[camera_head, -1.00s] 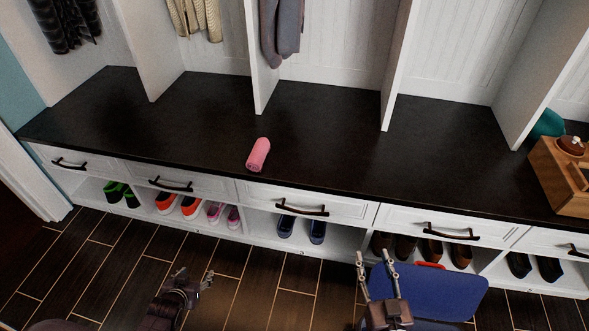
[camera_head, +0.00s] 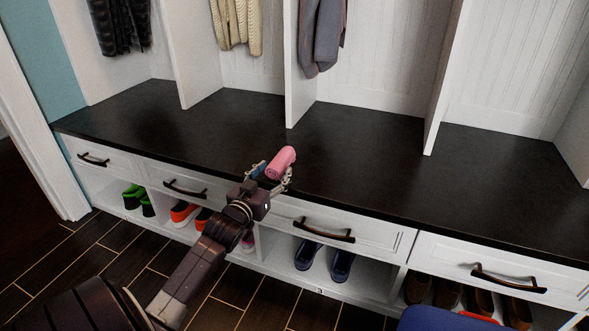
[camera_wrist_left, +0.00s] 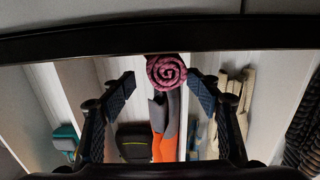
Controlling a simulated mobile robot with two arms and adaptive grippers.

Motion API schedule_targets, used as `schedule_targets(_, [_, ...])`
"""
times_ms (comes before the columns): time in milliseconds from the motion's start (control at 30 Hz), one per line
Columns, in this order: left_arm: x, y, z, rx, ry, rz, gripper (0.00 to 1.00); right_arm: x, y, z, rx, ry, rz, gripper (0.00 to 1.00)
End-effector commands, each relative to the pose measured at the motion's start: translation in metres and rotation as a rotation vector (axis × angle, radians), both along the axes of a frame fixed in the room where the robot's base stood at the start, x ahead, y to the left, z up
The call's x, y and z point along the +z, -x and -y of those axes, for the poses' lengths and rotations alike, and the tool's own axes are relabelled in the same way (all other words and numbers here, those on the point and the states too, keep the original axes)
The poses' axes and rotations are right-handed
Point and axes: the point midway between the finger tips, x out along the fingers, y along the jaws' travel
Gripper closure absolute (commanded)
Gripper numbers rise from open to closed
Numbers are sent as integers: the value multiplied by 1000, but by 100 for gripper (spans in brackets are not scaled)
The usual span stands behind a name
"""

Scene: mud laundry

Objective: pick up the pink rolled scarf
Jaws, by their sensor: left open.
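The pink rolled scarf (camera_head: 281,162) lies on the dark bench top (camera_head: 360,160) near its front edge. In the left wrist view its spiral end (camera_wrist_left: 166,70) faces the camera, just beyond and between the fingertips. My left gripper (camera_head: 273,176) is open at the bench's front edge, with its fingers on either side of the scarf's near end. In the left wrist view the fingers (camera_wrist_left: 161,85) are spread, with a gap between each of them and the scarf. The scarf's lower near part is partly hidden by the gripper in the head view. My right gripper is out of view.
White upright dividers (camera_head: 440,80) split the space behind the bench. A grey garment (camera_head: 321,35) hangs behind the scarf. Drawers with dark handles (camera_head: 323,230) and shoe cubbies are below. A blue panel (camera_head: 440,320) is at the bottom right. The bench beside the scarf is clear.

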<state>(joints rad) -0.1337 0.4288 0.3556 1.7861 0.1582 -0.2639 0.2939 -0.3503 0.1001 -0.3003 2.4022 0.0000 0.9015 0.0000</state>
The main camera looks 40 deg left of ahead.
Motion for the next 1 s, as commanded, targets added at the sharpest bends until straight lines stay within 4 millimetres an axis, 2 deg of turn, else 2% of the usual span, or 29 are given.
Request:
schedule_targets(300, [-7,-26,-11,2,0,-5,44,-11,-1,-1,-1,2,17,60])
schedule_targets(633, [-12,-60,-24,2,1,-7,44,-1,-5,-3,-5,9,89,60])
schedule_targets(1000, [-11,-66,-26,2,2,-10,45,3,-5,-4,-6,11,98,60])
